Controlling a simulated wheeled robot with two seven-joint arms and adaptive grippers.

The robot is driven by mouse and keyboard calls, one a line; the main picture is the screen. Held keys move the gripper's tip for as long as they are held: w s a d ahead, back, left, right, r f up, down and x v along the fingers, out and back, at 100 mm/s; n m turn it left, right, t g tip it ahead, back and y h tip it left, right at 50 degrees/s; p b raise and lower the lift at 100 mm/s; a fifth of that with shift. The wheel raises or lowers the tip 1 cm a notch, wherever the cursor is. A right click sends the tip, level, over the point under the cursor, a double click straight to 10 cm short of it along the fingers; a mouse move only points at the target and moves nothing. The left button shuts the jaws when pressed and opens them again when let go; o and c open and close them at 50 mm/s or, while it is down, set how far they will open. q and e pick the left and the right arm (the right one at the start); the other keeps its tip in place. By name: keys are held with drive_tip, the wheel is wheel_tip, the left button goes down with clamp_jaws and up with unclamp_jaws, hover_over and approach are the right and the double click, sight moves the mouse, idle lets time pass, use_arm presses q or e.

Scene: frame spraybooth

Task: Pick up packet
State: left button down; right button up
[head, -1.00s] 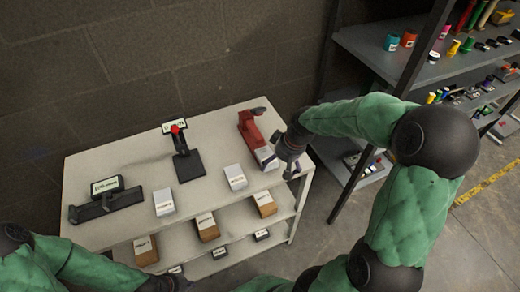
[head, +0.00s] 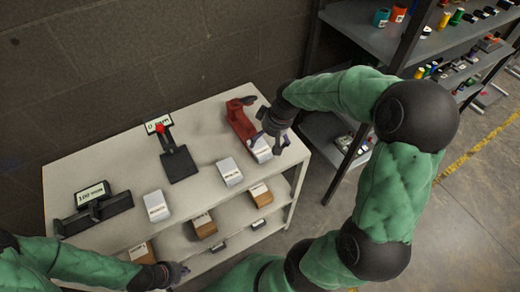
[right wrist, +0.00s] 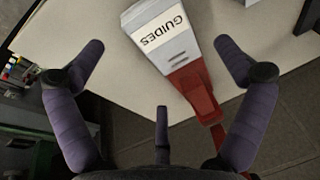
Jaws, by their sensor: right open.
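White labelled packets lie on the top of the light table (head: 110,160): one at left (head: 156,205), one in the middle (head: 229,172) and one at right (head: 262,151) by a red item (head: 239,118). My right gripper (head: 273,138) is over the right packet and partly hides it. In the right wrist view its fingers (right wrist: 163,70) are spread, with a white piece labelled "GUIDES" (right wrist: 163,38) between and beyond them, adjoining the red item (right wrist: 197,88). Nothing is held. My left gripper (head: 172,273) is low at the table's front; its fingers are too small to judge.
A black stand with a red knob and a display (head: 180,163) and a black device with a display (head: 93,208) stand on the table. A grey shelf rack (head: 360,20) stands at right.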

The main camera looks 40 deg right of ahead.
sight(264, 146)
drive_tip(key=b+x, duration=0.1)
drive_tip(key=x, duration=0.3)
drive_tip(key=shift+d+f, duration=0.1)
drive_tip(key=shift+f, duration=0.25)
drive_tip(key=c, duration=1)
drive_tip(key=shift+r, duration=0.1)
